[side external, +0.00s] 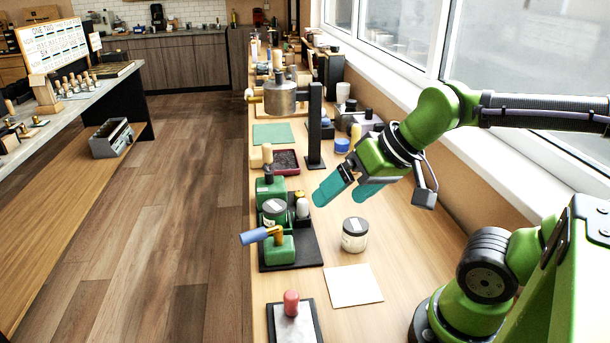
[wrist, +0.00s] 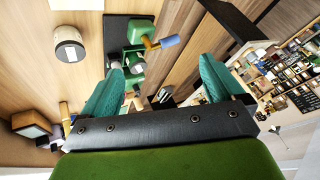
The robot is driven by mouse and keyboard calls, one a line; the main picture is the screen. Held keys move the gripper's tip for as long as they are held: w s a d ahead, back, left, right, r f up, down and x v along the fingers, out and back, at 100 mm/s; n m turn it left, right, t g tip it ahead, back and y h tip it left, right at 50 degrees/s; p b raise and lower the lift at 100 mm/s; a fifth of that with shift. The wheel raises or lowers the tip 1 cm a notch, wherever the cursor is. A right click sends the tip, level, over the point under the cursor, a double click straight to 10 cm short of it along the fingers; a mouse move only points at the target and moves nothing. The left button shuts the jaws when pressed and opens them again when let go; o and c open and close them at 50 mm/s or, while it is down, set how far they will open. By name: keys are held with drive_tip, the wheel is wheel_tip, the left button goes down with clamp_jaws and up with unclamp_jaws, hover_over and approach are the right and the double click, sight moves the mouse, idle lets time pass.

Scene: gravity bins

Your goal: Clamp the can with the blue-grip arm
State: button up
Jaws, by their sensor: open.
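A green can with a pale label on top (side external: 275,210) sits between green blocks on a black base plate (side external: 307,248) near the table's left edge. An arm with a blue grip (side external: 254,236) sticks out to the left from the front green block (side external: 280,250). In the wrist view the blue grip (wrist: 170,41) shows near the top middle, and my left finger partly covers the fixture. My gripper (side external: 340,198) has teal fingers, is open and empty, and hangs above and right of the fixture, apart from it.
A pale jar with a dark lid (side external: 355,235) stands right of the fixture. A white sheet (side external: 353,286) and a dark-framed plate with a red knob (side external: 291,304) lie in front. A tall black stand (side external: 315,130) and a dark red tray (side external: 286,161) are behind.

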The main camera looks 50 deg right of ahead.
sight(253, 232)
idle(0.3)
drive_tip(key=shift+c, duration=0.9)
drive_tip(key=shift+w+f, duration=0.1)
drive_tip(key=shift+f, duration=0.25)
drive_tip(key=shift+c, duration=1.2)
drive_tip(key=w+m+g, duration=0.1)
drive_tip(key=w+m, duration=0.3)
drive_tip(key=w, duration=0.1)
drive_tip(key=w+d+m+g, duration=0.1)
drive_tip(key=w+m, duration=0.1)
drive_tip(key=w, duration=0.1)
drive_tip(key=shift+f+g+y, duration=0.3)
drive_tip(key=c, duration=0.3)
drive_tip(key=w+r+m+g, duration=0.1)
drive_tip(key=w+m, duration=0.5)
drive_tip(key=m, duration=0.7)
drive_tip(key=shift+y, duration=0.4)
drive_tip(key=x, duration=1.6)
drive_tip(key=shift+w+f, duration=0.1)
drive_tip(key=shift+f, duration=0.25)
clamp_jaws()
